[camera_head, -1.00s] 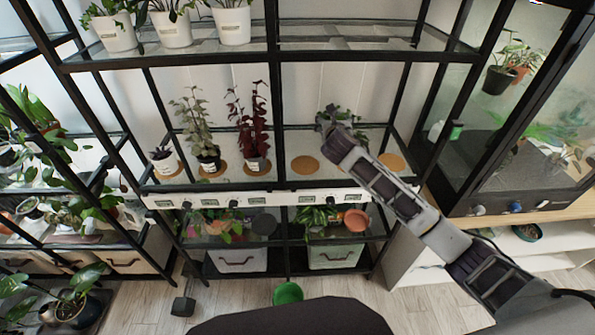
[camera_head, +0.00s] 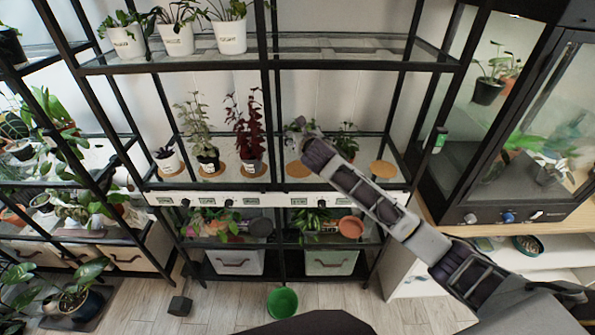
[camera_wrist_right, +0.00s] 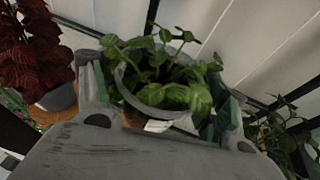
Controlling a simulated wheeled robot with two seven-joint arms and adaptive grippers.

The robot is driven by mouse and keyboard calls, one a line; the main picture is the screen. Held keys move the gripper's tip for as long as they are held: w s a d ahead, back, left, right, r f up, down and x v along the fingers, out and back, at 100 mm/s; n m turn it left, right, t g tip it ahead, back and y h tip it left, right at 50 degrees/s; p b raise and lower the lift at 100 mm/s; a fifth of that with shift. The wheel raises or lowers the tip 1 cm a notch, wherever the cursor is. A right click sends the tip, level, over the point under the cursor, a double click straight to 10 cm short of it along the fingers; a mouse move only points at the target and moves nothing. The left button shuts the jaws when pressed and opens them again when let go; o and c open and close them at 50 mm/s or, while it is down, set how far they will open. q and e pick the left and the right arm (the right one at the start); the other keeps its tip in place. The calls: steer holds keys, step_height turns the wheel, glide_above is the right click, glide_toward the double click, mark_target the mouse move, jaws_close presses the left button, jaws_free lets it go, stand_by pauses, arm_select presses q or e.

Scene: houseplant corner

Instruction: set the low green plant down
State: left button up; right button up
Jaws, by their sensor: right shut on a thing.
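The low green plant (camera_wrist_right: 172,92) shows in the right wrist view in a clear or pale round pot between the fingers of my right gripper (camera_wrist_right: 160,105). The gripper is shut on it. In the head view its leaves (camera_head: 297,127) show just beyond my right gripper (camera_head: 308,146), above the middle shelf near an empty round cork mat (camera_head: 297,170). My gripper hides most of the pot, so I cannot tell whether it touches the shelf. My left gripper is not in view.
A dark-red plant (camera_head: 246,130) on a cork mat stands left of the held plant. Another green plant (camera_head: 346,140) stands close on its right, partly behind my arm. A further cork mat (camera_head: 382,169) at right is bare. Black shelf posts and a glass cabinet flank the space.

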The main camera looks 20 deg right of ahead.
steer(key=shift+w+a, duration=0.25)
steer(key=shift+a, duration=0.05)
steer(key=shift+s+r, duration=0.1)
steer(key=shift+f, duration=3.15)
steer(key=shift+f+b, duration=0.4)
steer(key=shift+f, duration=1.5)
